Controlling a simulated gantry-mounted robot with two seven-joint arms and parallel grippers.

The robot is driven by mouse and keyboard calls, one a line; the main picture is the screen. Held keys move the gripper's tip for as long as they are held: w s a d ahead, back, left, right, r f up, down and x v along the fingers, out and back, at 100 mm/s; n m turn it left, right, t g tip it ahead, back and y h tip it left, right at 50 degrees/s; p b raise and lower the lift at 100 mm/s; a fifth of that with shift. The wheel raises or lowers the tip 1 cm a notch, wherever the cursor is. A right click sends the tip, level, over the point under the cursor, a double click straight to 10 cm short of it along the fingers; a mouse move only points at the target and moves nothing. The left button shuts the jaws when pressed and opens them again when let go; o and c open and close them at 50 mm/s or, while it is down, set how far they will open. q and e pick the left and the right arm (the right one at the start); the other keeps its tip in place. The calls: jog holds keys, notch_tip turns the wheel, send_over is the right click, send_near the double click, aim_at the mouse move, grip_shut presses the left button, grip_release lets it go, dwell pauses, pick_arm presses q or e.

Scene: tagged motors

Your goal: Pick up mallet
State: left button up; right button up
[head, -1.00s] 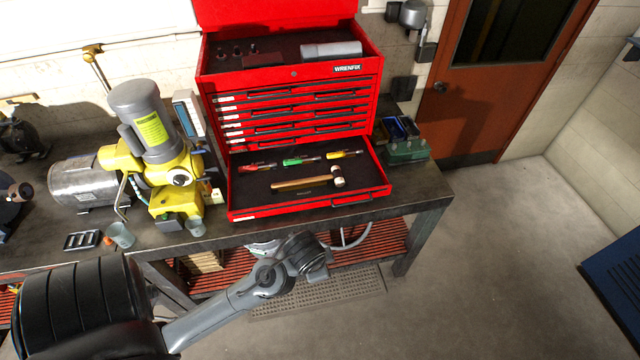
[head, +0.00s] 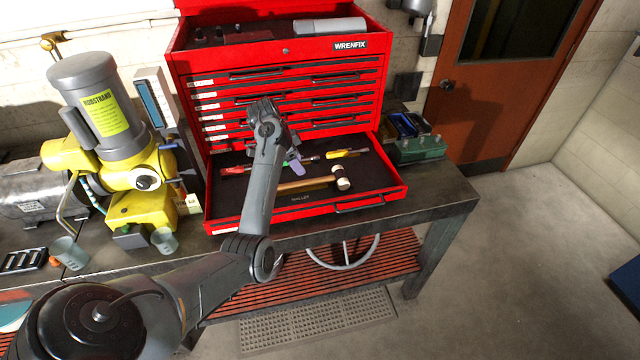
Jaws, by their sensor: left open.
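The mallet (head: 308,184) lies in the open bottom drawer (head: 375,199) of the red tool chest. It has a wooden handle and a pale-faced head at its right end. Part of the handle's left side is hidden behind my left arm. My left gripper (head: 291,160) is over the drawer, behind the mallet in the picture and near the screwdrivers. It is open and apart from the mallet, its fingers partly hidden by my wrist. My right gripper is not in view.
A red screwdriver (head: 233,170) and a yellow one (head: 347,153) lie behind the mallet. The closed chest drawers (head: 345,85) rise behind. A yellow-grey machine (head: 140,180) stands left on the bench. A green box (head: 420,148) stands right.

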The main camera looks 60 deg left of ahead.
aim_at(310, 180)
pick_arm(q)
jog(key=shift+b+x, duration=0.35)
jog(key=shift+x, duration=4.4)
jog(key=shift+r, duration=0.1)
grip_shut()
